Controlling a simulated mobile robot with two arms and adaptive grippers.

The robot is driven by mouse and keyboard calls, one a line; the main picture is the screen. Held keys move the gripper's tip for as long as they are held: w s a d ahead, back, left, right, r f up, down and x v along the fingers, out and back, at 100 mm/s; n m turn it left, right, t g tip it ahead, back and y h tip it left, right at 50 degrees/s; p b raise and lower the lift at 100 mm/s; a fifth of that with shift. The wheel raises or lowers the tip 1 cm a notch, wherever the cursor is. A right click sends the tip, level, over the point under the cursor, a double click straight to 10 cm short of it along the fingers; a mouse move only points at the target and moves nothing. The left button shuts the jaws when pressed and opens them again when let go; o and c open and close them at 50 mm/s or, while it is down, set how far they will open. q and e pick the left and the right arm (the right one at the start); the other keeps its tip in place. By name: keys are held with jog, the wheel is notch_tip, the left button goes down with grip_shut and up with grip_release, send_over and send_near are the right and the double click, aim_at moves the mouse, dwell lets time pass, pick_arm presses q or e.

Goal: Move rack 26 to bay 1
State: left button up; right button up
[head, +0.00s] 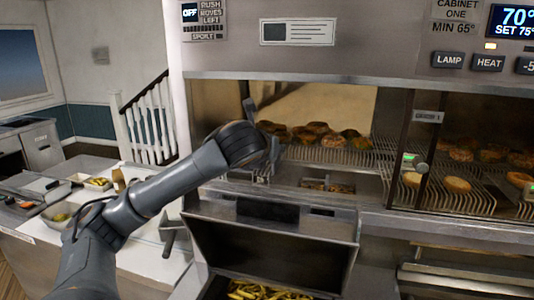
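A wire rack (362,158) carrying several browned pies (312,131) is inside the heated cabinet, behind its left opening. A second wire rack (478,203) with paler pies lies behind the right-hand glass. I cannot read a number 26 on either rack, nor a bay 1 marking. My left gripper (262,140) is at the left end of the first rack, in front of the cabinet. The wrist hides much of it and that end of the rack, so its finger opening and any contact are unclear. My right gripper is out of view.
A steel bin front (277,253) projects below the cabinet, with fries (262,291) beneath it. A counter with trays (95,183) stands at left, before a stair railing (150,118).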

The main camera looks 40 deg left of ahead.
pick_arm(q)
jog(key=shift+v, duration=2.15)
